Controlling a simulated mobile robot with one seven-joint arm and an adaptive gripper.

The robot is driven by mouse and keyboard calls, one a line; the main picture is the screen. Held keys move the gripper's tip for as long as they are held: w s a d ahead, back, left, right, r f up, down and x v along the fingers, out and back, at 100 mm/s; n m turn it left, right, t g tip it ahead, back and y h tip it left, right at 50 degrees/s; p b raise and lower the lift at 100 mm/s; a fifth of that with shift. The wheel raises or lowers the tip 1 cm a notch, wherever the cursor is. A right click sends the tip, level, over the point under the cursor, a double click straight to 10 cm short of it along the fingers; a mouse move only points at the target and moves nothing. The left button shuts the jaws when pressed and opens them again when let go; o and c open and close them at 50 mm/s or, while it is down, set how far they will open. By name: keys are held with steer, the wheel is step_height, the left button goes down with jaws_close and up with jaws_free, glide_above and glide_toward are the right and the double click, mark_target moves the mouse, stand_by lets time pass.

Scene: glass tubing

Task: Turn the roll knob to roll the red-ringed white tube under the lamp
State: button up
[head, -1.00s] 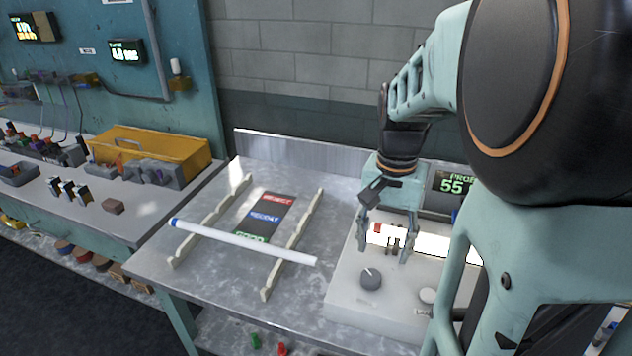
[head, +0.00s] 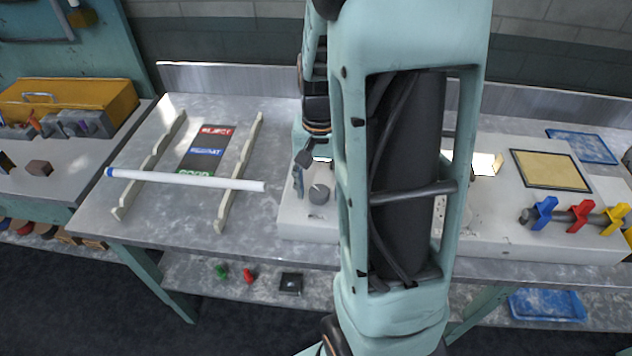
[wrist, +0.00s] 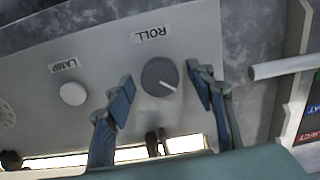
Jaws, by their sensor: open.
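In the head view the knob (head: 319,194) shows just below my gripper (head: 306,170), which my arm partly hides. A bright white strip (wrist: 60,161) crosses the bottom of the wrist view behind my fingers. No red ring is visible now, so I cannot tell the red-ringed tube apart.
A white tube with a blue end (head: 190,180) lies across the notched rack (head: 240,175) at left. A lamp knob (wrist: 73,93) sits beside the roll knob. Red, blue and yellow clips (head: 578,216) stand at the right. My arm hides the console's middle.

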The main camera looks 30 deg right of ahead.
steer(key=c, duration=1.2)
steer(key=shift+o, duration=0.2)
steer(key=shift+f+n+b, duration=0.15)
steer(key=shift+n+b, duration=0.45)
steer(key=shift+n, duration=1.8)
steer(key=o, duration=1.2)
steer(key=shift+c, duration=0.2)
steer(key=shift+r, duration=0.2)
